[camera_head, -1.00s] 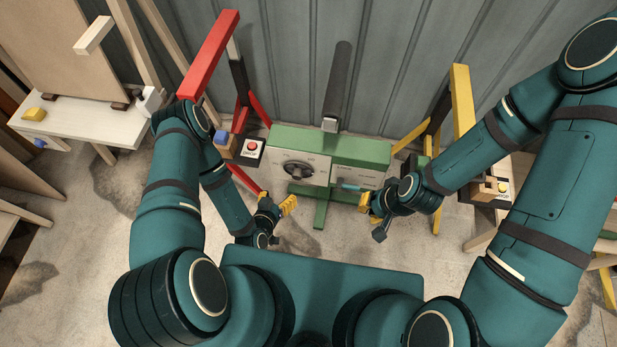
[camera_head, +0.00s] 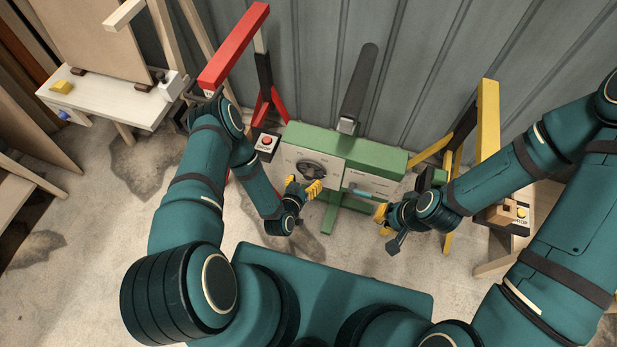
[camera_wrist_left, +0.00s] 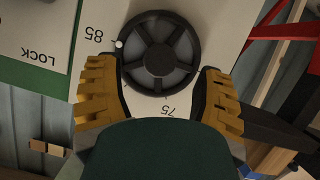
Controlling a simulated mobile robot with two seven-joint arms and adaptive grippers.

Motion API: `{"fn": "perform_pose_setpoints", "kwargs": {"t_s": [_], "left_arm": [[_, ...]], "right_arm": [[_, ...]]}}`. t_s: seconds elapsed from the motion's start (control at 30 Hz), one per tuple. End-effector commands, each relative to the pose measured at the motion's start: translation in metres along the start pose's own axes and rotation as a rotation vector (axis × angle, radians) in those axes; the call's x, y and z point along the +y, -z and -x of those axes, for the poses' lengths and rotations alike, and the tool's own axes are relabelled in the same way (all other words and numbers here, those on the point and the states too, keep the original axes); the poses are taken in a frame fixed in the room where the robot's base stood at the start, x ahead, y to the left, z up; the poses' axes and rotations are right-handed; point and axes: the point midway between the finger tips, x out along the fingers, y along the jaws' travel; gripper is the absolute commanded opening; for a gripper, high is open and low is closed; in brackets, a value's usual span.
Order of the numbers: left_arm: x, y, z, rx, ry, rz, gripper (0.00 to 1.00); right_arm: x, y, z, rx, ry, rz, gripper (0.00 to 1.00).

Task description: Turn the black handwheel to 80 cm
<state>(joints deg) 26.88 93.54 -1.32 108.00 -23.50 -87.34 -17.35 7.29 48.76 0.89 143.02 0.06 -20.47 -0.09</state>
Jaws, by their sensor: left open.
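The black handwheel (camera_head: 311,170) sits on the white panel at the left of the green machine (camera_head: 378,150). In the left wrist view the handwheel (camera_wrist_left: 162,49) is a spoked round wheel, with the printed numbers 85 and 75 beside it and a small white dot at its rim near 85. My left gripper (camera_head: 304,186) is open just in front of the wheel. Its yellow fingers (camera_wrist_left: 160,95) stand at either side of the wheel's near edge; I cannot tell whether they touch it. My right gripper (camera_head: 381,213) is near the lever panel; its fingertips are too small to judge.
A LOCK label (camera_wrist_left: 41,53) shows on the neighbouring panel. A red stand (camera_head: 235,45) is to the left and a yellow stand (camera_head: 487,120) to the right. A box with a red button (camera_head: 266,142) stands left of the machine.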

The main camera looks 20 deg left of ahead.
Motion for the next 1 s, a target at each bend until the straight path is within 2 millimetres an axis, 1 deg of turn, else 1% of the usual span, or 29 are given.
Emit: {"fn": "perform_pose_setpoints", "kwargs": {"t_s": [0.03, 0.1, 0.23, 0.4, 0.6, 0.63, 0.67, 0.7, 0.77, 0.8, 0.83, 1.0], "left_arm": [[0.0, -0.001, -0.009, 0.003, -0.001, -0.001, 0.68], [0.0, -0.001, -0.018, 0.002, 0.0, -0.001, 0.68], [0.0, 0.0, -0.03, 0.001, 0.001, -0.001, 0.68], [0.0, 0.0, -0.035, 0.0, 0.001, 0.0, 0.68], [0.0, 0.001, -0.035, 0.0, 0.0, 0.0, 0.68], [0.0, 0.001, -0.035, 0.0, 0.0, 0.0, 0.7], [0.0, 0.001, -0.035, 0.0, 0.0, 0.0, 0.59], [0.0, 0.001, -0.035, 0.0, 0.0, 0.0, 0.45], [0.0, 0.001, -0.035, 0.0, 0.0, 0.0, 0.24], [0.0, 0.0, -0.035, 0.0, 0.0, 0.0, 0.1], [0.0, 0.001, -0.035, 0.0, 0.0, 0.0, 0.0], [0.0, 0.0, -0.035, -0.001, 0.0, 0.002, 0.0]], "right_arm": [[0.001, 0.0, -0.004, 0.001, 0.0, 0.0, 0.0], [0.002, 0.0, -0.006, 0.003, 0.0, 0.0, 0.0], [0.003, 0.001, -0.008, 0.004, 0.0, 0.0, 0.0], [0.003, 0.001, -0.009, 0.005, 0.0, 0.0, 0.0], [0.003, 0.001, -0.009, 0.005, 0.0, 0.0, 0.0], [0.003, 0.001, -0.009, 0.005, 0.0, 0.0, 0.0], [0.003, 0.001, -0.009, 0.005, 0.0, 0.0, 0.0], [0.003, 0.001, -0.009, 0.005, 0.0, 0.0, 0.0], [0.003, 0.001, -0.009, 0.005, 0.0, 0.0, 0.0], [0.003, 0.001, -0.009, 0.005, 0.0, 0.0, 0.0], [0.003, 0.001, -0.009, 0.005, 0.0, 0.0, 0.0], [0.003, 0.001, -0.009, 0.005, 0.0, 0.0, 0.0]]}}
